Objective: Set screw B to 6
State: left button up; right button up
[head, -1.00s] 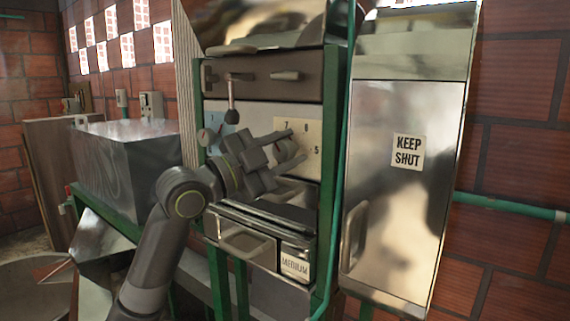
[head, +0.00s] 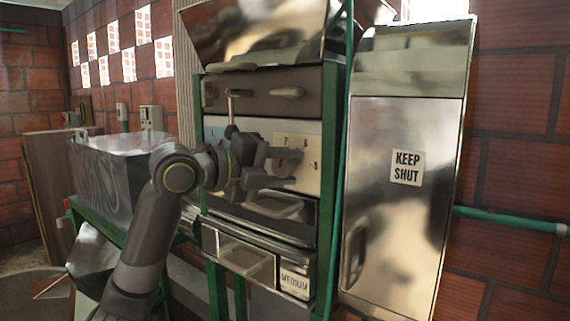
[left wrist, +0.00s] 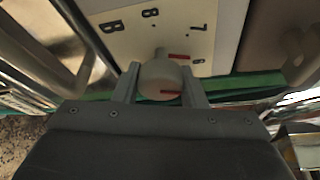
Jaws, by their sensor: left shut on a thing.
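Screw B's pale rounded knob (left wrist: 160,80), with red marks on it, sits between the two fingers of my left gripper (left wrist: 161,90) in the left wrist view. The cream dial plate (left wrist: 222,32) behind it shows B, 8 and 7, appearing rotated there. In the head view the plate (head: 313,160) shows 7, 6 and 5. My left gripper (head: 284,167) is shut on the knob in front of the plate and hides most of it. I cannot tell which number the knob points at. My right gripper is not in view.
A lever (head: 231,112) hangs left of the plate. A drawer marked MEDIUM (head: 240,254) lies below, and a dark panel with handles (head: 262,92) above. A metal door marked KEEP SHUT (head: 385,230) stands to the right. A metal bin (head: 120,165) stands left.

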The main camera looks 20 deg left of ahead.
pick_arm(q)
jog(key=shift+m+y, duration=0.5)
jog(key=shift+m, duration=0.4)
jog(key=shift+f, duration=0.1)
jog(key=o, duration=1)
jog(key=shift+r+b+v, duration=0.1)
jog(key=shift+b+v, duration=1.35)
jog(key=shift+v, duration=2.9)
jog(key=shift+r+b+v, duration=0.15)
jog(key=shift+b+v, duration=1.3)
jog(key=shift+v, duration=2.9)
jog(key=shift+w, duration=0.1)
